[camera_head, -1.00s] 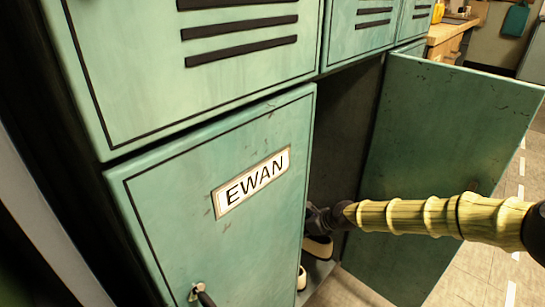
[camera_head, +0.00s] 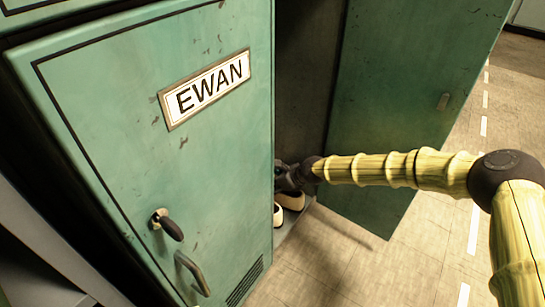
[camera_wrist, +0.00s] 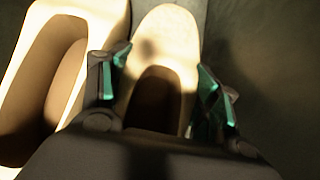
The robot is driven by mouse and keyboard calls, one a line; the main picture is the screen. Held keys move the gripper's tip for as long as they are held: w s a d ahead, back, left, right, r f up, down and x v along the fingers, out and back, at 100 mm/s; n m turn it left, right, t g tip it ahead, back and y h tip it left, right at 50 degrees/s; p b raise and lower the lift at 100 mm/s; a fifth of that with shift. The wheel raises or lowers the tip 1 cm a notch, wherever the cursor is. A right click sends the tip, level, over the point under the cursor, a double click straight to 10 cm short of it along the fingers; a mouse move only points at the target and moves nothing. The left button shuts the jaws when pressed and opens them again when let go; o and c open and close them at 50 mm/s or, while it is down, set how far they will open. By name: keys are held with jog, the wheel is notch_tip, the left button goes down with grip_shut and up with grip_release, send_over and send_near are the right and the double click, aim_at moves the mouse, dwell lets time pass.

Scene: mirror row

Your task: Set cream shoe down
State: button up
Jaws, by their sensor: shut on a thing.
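In the wrist view a cream shoe (camera_wrist: 165,45) with a dark opening lies between the two teal-tipped fingers of my gripper (camera_wrist: 162,82). My gripper is shut on this shoe. A second cream shoe (camera_wrist: 92,18) is beside it on the left, a narrow gap apart at the top. In the head view my gripper (camera_head: 288,178) reaches inside the open locker, over the held shoe (camera_head: 291,200) on or just above the locker floor (camera_head: 285,233); contact with the floor cannot be told. The other shoe (camera_head: 277,216) shows partly past the closed door's edge.
The closed teal locker door (camera_head: 130,110) labelled EWAN, with a key and handle, stands left of my arm. An open teal door (camera_head: 390,110) stands to the right. Tiled floor (camera_head: 370,265) in front is clear.

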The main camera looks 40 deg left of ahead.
jog(key=o, duration=1)
jog(key=shift+p+v, duration=3.05)
jog(key=shift+v, duration=3)
